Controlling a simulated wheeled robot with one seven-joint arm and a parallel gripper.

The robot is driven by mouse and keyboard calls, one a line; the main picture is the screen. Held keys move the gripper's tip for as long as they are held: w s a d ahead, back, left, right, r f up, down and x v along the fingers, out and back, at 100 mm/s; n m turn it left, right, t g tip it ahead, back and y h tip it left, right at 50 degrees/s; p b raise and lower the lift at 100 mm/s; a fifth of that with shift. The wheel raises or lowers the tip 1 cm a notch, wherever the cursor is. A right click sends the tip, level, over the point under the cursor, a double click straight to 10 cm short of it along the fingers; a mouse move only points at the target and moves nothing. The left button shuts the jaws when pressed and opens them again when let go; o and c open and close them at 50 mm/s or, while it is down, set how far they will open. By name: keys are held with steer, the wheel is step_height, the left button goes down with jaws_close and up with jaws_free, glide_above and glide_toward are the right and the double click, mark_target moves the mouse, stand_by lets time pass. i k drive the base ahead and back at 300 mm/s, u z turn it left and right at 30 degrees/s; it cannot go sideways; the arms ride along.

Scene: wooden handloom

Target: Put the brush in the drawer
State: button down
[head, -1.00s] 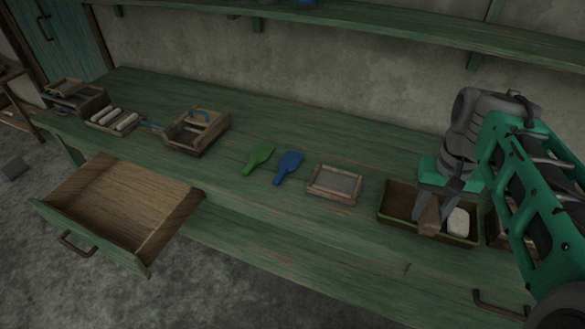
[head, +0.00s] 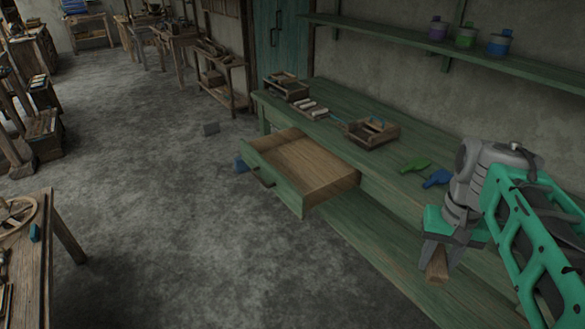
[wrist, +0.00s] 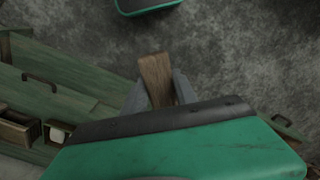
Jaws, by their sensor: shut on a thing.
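My gripper (head: 438,262) is shut on the brush, a brown wooden block-like piece (head: 437,266). It hangs below the fingers, near the bench's front side at the right of the head view. The brush (wrist: 155,78) also shows between the two fingers (wrist: 157,92) in the wrist view, over grey floor; its bristles cannot be made out. The drawer (head: 273,183) is pulled open from the green bench, left of my gripper in the head view. Its wooden inside is empty. My gripper is well apart from the drawer.
On the bench (head: 345,108) stand a wooden box (head: 372,133), a tray of pale rolls (head: 312,109), a green scoop-like tool (head: 415,164) and a blue one (head: 437,179). A shelf (head: 400,38) with jars runs above.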

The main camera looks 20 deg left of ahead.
mark_target(302, 169)
steer(key=u, duration=0.95)
steer(key=i, duration=1.1)
steer(key=u, duration=0.95)
steer(key=i, duration=1.7)
steer(key=z, duration=0.85)
steer(key=i, duration=1.05)
steer(key=z, duration=0.7)
